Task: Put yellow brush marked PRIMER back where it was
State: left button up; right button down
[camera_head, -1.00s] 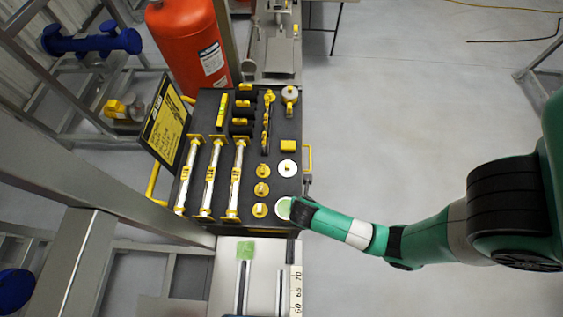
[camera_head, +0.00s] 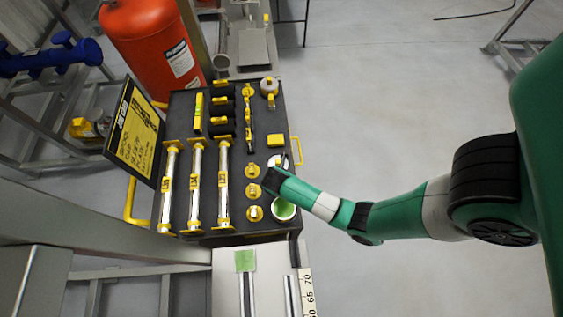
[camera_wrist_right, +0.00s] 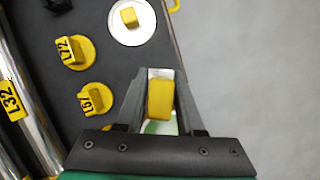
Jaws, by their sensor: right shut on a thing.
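My right gripper (camera_head: 272,180) is over the right edge of the dark tool board (camera_head: 180,120). In the right wrist view the gripper (camera_wrist_right: 160,95) is shut on a yellow block-like piece (camera_wrist_right: 159,99), which I take to be the brush. A pale part shows past its far end. No PRIMER marking can be read, and the brush is hidden in the head view. A round pot with green inside (camera_head: 284,209) stands just below the gripper in the head view. My left gripper is not in view.
Yellow round plugs (camera_head: 253,191) sit left of the gripper. A white disc (camera_head: 277,161) is just beyond it, with a yellow knob in the wrist view (camera_wrist_right: 130,17). Long silver rods (camera_head: 196,185) lie further left. Open floor is right of the board.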

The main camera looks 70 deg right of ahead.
jog(key=shift+w+d+f, duration=0.25)
jog(key=shift+w+f, duration=0.1)
jog(key=shift+f, duration=0.1)
jog(key=shift+w+d+f, duration=0.25)
jog(key=shift+w+f, duration=0.05)
jog(key=shift+f, duration=0.15)
jog(key=shift+f+b, duration=0.2)
jog(key=shift+b, duration=0.2)
jog(key=f, duration=0.1)
jog(key=f+b, duration=0.1)
jog(key=shift+w+d+f, duration=0.15)
jog(key=shift+w+f, duration=0.05)
jog(key=shift+f, duration=0.35)
jog(key=shift+f, duration=0.2)
jog(key=c, duration=0.5)
grip_release()
